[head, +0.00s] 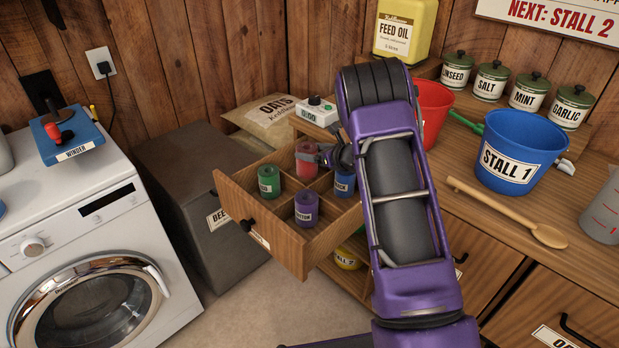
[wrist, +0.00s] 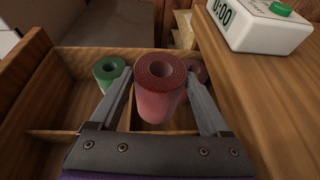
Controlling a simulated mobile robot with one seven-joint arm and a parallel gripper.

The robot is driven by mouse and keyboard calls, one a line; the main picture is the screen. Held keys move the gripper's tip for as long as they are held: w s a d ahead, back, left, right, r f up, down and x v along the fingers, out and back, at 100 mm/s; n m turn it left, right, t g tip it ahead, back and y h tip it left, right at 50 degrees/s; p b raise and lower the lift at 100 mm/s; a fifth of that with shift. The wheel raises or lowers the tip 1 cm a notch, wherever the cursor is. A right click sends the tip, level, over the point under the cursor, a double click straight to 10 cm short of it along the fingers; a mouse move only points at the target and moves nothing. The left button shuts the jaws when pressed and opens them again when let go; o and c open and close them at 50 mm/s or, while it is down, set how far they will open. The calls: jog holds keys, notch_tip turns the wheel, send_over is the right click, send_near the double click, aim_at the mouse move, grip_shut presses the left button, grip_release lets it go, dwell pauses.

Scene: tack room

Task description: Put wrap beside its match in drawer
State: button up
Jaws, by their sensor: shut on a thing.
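My gripper (wrist: 160,88) is shut on a red wrap (wrist: 161,95), a rolled cylinder held upright between the two fingers. In the wrist view a second red wrap (wrist: 198,72) stands just behind it, partly hidden by the held wrap and the right finger. The open wooden drawer (head: 284,256) has dividers. It holds a green wrap (head: 268,181) at left, a purple wrap (head: 306,207) in front and a blue wrap (head: 343,184) at right. In the head view red (head: 306,160) shows at the back compartment; I cannot tell there where one red wrap ends and the other begins.
A white timer (head: 316,111) stands on the counter's edge close to my gripper. A red bucket (head: 433,103), a blue bucket (head: 520,150) and a wooden spoon (head: 510,212) are on the counter. A washing machine (head: 85,240) stands at left.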

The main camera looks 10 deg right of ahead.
aim_at(314, 172)
notch_tip(314, 172, down, 8)
jog(key=shift+r+b, duration=0.2)
jog(key=shift+b, duration=0.15)
jog(key=shift+f, duration=0.1)
jog(key=o, duration=1.4)
jog(key=shift+s+d, duration=0.1)
jog(key=shift+s, duration=0.05)
jog(key=v, duration=1.1)
jog(key=shift+s+d+r+p, duration=0.1)
jog(key=shift+s+r+p, duration=0.15)
jog(key=shift+r+p, duration=0.15)
